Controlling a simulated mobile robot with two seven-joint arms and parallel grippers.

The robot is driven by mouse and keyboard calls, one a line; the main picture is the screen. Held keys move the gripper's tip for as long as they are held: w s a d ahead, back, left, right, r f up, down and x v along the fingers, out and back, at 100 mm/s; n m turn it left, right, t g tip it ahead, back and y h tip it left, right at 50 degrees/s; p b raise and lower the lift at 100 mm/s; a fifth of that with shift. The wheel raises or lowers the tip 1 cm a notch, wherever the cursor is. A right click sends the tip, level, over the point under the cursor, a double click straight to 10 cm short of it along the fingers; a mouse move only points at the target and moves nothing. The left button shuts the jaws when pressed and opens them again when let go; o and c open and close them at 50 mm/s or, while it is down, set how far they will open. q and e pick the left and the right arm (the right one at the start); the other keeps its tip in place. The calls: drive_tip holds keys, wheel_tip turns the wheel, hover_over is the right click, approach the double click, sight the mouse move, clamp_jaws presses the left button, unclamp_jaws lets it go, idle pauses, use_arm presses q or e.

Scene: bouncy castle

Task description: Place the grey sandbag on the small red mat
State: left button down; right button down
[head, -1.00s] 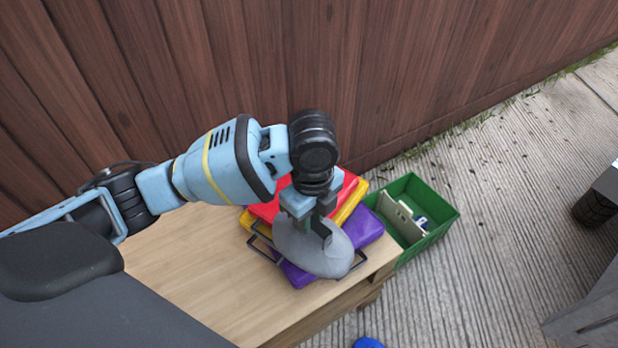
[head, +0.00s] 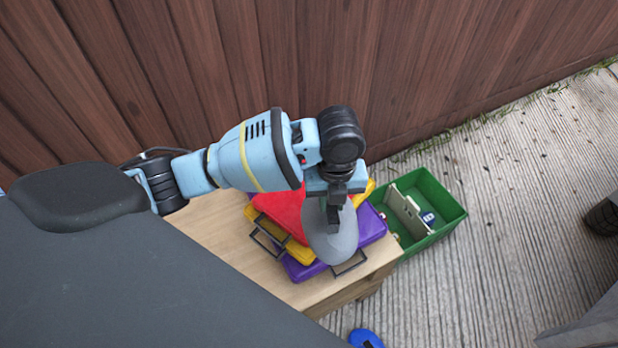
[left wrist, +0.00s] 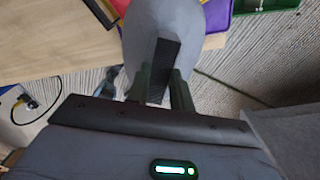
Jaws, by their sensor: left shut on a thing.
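The grey sandbag (head: 333,240) is a rounded bag with a dark strap handle. My left gripper (head: 335,215) is shut on it from above; in the left wrist view the sandbag (left wrist: 146,40) hangs at the fingers (left wrist: 160,88). In the head view the bag covers part of a stack of mats: a small red mat (head: 281,212) on top, a yellow mat (head: 299,254) under it and a purple mat (head: 372,226) lowest. I cannot tell whether the bag touches the stack. My right gripper is not in view.
The stack lies on a wooden table (head: 215,240). A green crate (head: 440,225) with a few items stands right of it on the paving. A wooden fence (head: 430,70) runs behind. A blue object (head: 366,339) lies on the ground in front.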

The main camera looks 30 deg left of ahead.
use_arm(q)
drive_tip(key=w+a+f+b, duration=0.1)
drive_tip(key=w+a+b, duration=0.1)
drive_tip(key=w+a, duration=0.8)
drive_tip(key=shift+a, duration=0.75)
drive_tip(key=f, duration=0.3)
drive_tip(key=shift+w+a+f+b, duration=0.2)
drive_tip(key=shift+a+f+b, duration=0.1)
drive_tip(key=shift+a+f, duration=0.05)
drive_tip(key=shift+f, duration=0.1)
